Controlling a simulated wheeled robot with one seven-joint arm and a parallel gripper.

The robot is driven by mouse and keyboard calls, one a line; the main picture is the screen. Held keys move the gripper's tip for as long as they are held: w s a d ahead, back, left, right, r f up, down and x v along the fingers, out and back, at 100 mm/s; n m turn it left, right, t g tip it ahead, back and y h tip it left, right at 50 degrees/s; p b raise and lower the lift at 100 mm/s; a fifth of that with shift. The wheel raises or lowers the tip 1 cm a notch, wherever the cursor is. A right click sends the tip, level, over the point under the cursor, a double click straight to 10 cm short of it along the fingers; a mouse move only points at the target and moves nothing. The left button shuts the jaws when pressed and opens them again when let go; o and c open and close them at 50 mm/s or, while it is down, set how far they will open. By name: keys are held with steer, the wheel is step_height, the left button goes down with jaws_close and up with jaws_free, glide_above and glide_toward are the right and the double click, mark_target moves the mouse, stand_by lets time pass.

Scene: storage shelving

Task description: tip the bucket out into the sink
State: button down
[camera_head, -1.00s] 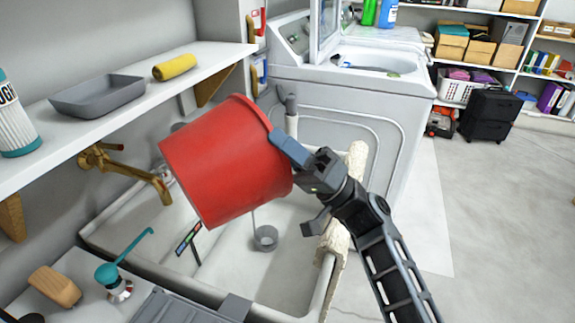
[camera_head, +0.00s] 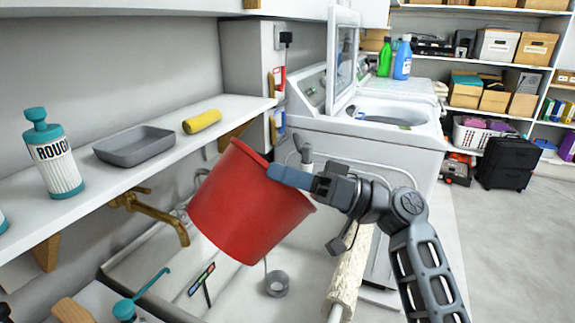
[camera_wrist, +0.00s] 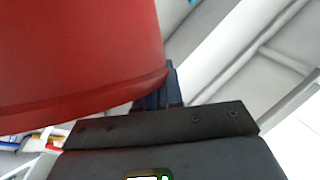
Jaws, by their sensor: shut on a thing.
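A red bucket (camera_head: 250,205) is held tilted in the air above the white sink (camera_head: 150,262). My gripper (camera_head: 290,178) is shut on the bucket's rim at its upper right. In the wrist view the bucket (camera_wrist: 80,55) fills the upper left, with its rim edge at my gripper (camera_wrist: 160,88). The inside of the bucket is hidden, so I cannot tell what it holds. In the sink lie a grey tape-like ring (camera_head: 277,284) and a squeegee-like tool (camera_head: 203,284).
A brass faucet (camera_head: 160,217) juts over the sink's left side. Above it a white shelf (camera_head: 110,180) holds a bottle (camera_head: 54,155), a grey tray (camera_head: 134,146) and a yellow roll (camera_head: 202,121). A washing machine (camera_head: 390,145) stands behind.

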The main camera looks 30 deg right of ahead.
steer(key=shift+a+r+n+g+h+p, duration=0.4)
steer(key=shift+r+n+g+h+p, duration=0.35)
steer(key=shift+p, duration=0.9)
steer(key=shift+a+r+n+g+h+p, duration=0.45)
steer(key=shift+r+n+g+p, duration=0.35)
steer(key=shift+p, duration=0.85)
steer(key=shift+a+r+n+g+h+p, duration=0.15)
steer(key=shift+r+n+g+h+p, duration=0.3)
steer(key=shift+n+h, duration=0.45)
steer(key=shift+a+r+n+g+h+p, duration=0.2)
steer(key=shift+r+n+g+h+p, duration=0.15)
steer(key=shift+n+h+p, duration=0.45)
steer(key=shift+m, duration=0.25)
